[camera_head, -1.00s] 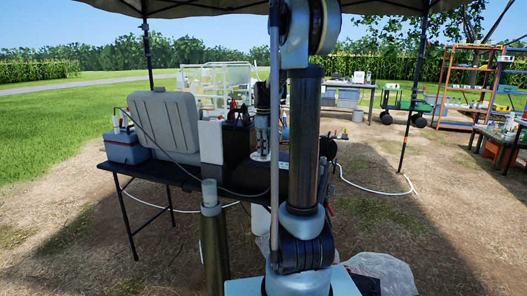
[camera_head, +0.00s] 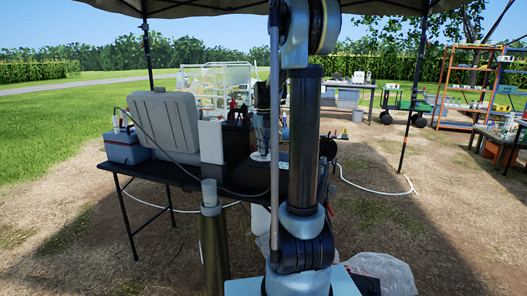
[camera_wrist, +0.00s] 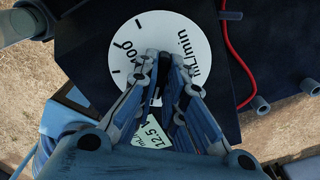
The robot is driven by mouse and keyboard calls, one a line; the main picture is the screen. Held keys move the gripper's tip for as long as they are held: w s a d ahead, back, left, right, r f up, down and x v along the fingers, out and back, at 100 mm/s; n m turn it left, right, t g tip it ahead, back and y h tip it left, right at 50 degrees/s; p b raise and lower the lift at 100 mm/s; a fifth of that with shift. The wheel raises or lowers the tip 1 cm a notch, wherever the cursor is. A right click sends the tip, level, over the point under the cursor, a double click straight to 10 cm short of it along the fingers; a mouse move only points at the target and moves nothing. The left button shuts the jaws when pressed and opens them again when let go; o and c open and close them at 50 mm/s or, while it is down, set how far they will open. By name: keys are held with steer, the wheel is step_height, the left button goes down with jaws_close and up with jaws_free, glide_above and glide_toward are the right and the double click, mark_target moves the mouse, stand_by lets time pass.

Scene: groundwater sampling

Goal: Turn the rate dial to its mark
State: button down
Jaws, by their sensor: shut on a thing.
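The rate dial's round white face (camera_wrist: 182,32) shows in the wrist view on top of a dark box. It carries "mL/min", a number partly covered by a finger, and black tick marks. My gripper (camera_wrist: 166,62) points down over the middle of this face, its fingers close together and shut on the dial's knob. The knob itself is hidden between the fingers, so I cannot tell where its pointer stands. In the head view my gripper (camera_head: 262,145) is over the table, partly behind my arm, and the dial face cannot be made out.
A red cable (camera_wrist: 232,62) curves past on the right. On the black table (camera_head: 178,175) stand a grey case (camera_head: 165,120), a blue-grey cooler (camera_head: 125,147) and a white box (camera_head: 210,141).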

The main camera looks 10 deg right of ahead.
steer(key=shift+w+m, duration=0.1)
steer(key=shift+m, duration=0.7)
steer(key=shift+m, duration=0.7)
steer(key=shift+d, duration=0.1)
steer(key=c, duration=1.6)
jaws_free()
steer(key=shift+r, duration=0.1)
step_height(320, 180, up, 12)
